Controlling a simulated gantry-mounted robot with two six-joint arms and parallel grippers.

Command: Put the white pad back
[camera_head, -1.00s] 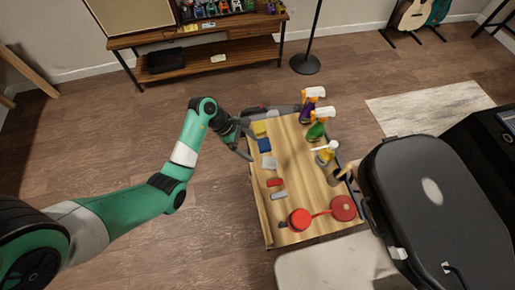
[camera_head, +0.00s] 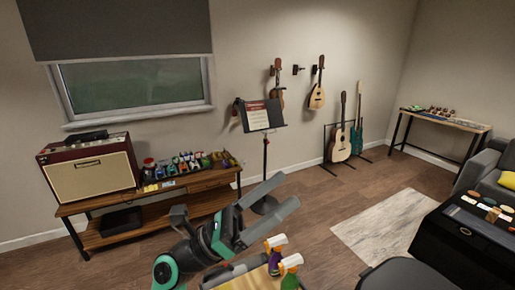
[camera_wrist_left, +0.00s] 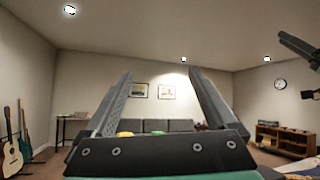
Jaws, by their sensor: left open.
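No white pad shows in either view now. The wooden-topped cart (camera_head: 252,281) is mostly cut off by the bottom edge of the head view, so most of its top is hidden. My left gripper (camera_head: 288,190) is raised above the far end of the cart, pointing up and to the right. Its fingers are spread and empty, as the left wrist view also shows (camera_wrist_left: 160,75). A dark jaw-like shape at the right edge of the left wrist view may be part of my right gripper; I cannot tell.
Two spray bottles, one purple (camera_head: 275,262) and one green (camera_head: 290,278), stand on the cart just below my left gripper. A wooden bench (camera_head: 150,212) with an amplifier (camera_head: 92,170) is at left. A music stand (camera_head: 263,118) is behind.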

